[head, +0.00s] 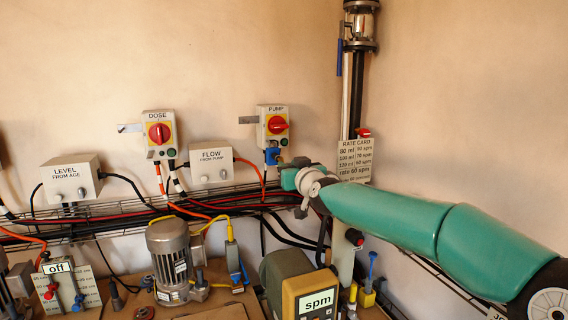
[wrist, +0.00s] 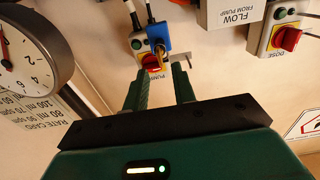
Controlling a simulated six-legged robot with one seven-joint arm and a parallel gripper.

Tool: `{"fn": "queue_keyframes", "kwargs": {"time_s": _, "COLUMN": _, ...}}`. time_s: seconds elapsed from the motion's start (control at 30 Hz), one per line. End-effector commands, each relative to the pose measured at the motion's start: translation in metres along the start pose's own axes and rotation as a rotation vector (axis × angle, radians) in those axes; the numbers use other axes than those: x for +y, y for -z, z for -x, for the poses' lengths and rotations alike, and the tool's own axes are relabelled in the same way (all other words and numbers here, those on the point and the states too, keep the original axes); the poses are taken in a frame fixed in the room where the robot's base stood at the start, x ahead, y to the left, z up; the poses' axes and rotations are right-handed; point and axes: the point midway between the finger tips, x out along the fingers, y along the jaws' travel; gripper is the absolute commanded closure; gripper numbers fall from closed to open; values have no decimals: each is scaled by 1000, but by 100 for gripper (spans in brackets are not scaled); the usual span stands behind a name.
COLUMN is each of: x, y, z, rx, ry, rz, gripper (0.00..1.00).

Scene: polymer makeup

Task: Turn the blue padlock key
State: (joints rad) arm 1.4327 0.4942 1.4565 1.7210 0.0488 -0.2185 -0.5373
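The blue padlock (wrist: 158,38) hangs at the PUMP box (wrist: 138,45), which appears upside down in the wrist view. A brass-coloured key (wrist: 156,61) shows at the padlock's end. My gripper (wrist: 159,73) has its two green fingers apart, one on each side of the key as seen from the wrist, with nothing visibly held. I cannot tell how far the fingertips are from the key. In the head view the blue padlock (head: 272,156) sits under the PUMP box (head: 272,125), just left of my gripper (head: 281,164). The key is too small to make out there.
The FLOW box (head: 211,163) and the DOSE box (head: 159,133) are on the wall to the left. A rate card (head: 354,161) hangs right of the PUMP box by a vertical pipe. A round gauge (wrist: 32,58) is near in the wrist view. Cables and a wire tray run below.

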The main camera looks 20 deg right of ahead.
Motion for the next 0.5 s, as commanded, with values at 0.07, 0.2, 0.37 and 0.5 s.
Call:
{"fn": "queue_keyframes", "kwargs": {"time_s": 0.07, "x": -2, "y": 0, "z": -8, "rx": 0, "ry": 3, "rz": -1, "gripper": 74}}
{"fn": "queue_keyframes", "kwargs": {"time_s": 0.2, "x": -2, "y": 0, "z": -22, "rx": 0, "ry": 4, "rz": 0, "gripper": 74}}
{"fn": "queue_keyframes", "kwargs": {"time_s": 0.37, "x": -1, "y": 0, "z": -36, "rx": 0, "ry": 2, "rz": 0, "gripper": 74}}
{"fn": "queue_keyframes", "kwargs": {"time_s": 0.5, "x": -1, "y": -1, "z": -44, "rx": 0, "ry": 2, "rz": -1, "gripper": 74}}
